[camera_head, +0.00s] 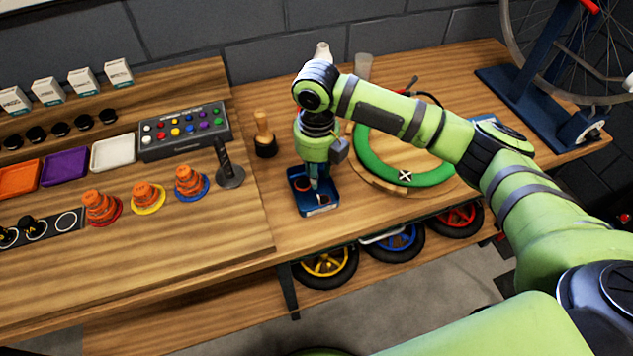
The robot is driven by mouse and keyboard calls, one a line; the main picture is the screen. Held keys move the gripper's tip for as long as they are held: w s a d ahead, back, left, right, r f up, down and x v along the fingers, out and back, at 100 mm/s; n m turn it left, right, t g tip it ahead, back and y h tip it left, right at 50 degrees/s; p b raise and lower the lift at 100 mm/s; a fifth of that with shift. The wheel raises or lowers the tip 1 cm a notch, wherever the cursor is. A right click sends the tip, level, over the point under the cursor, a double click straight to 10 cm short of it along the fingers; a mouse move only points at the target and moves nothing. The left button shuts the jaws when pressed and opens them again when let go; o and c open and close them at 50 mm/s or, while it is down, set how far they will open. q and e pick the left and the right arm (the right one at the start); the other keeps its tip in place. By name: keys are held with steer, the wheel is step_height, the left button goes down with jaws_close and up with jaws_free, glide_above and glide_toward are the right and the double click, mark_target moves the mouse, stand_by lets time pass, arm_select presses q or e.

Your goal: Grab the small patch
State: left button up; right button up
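A small blue case (318,210) lies on the wooden bench below my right gripper. Small reddish round shapes (302,184) show inside it; they may be patches, but they are too small to tell apart by size. My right gripper (315,186) points down over the case, its fingertips at or just above the inside. The gripper hides part of the case, and I cannot tell whether its fingers are apart or touching anything. A green ring-shaped tube (432,178) with a white X mark lies on a round wooden board right of the case. My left gripper is not in view.
A wooden-handled tool in a black holder (265,146) stands left of the case. A button panel (184,130), trays and orange stacks (101,206) fill the left bench. A blue stand (540,100) is at the right. Small wheels (326,264) sit below the bench edge.

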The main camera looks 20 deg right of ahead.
mark_target(318, 194)
steer(key=shift+s+f+p, duration=0.2)
steer(key=shift+f+p, duration=0.15)
steer(key=shift+f, duration=0.3)
steer(key=shift+s+f+p, duration=0.2)
steer(key=shift+f+p, duration=0.15)
steer(key=shift+f, duration=0.25)
step_height(318, 194, down, 4)
steer(key=shift+r+p, duration=0.2)
steer(key=shift+p, duration=0.35)
steer(key=shift+w+f, duration=0.1)
steer(key=shift+f, duration=0.15)
steer(key=shift+c, duration=1.2)
jaws_close()
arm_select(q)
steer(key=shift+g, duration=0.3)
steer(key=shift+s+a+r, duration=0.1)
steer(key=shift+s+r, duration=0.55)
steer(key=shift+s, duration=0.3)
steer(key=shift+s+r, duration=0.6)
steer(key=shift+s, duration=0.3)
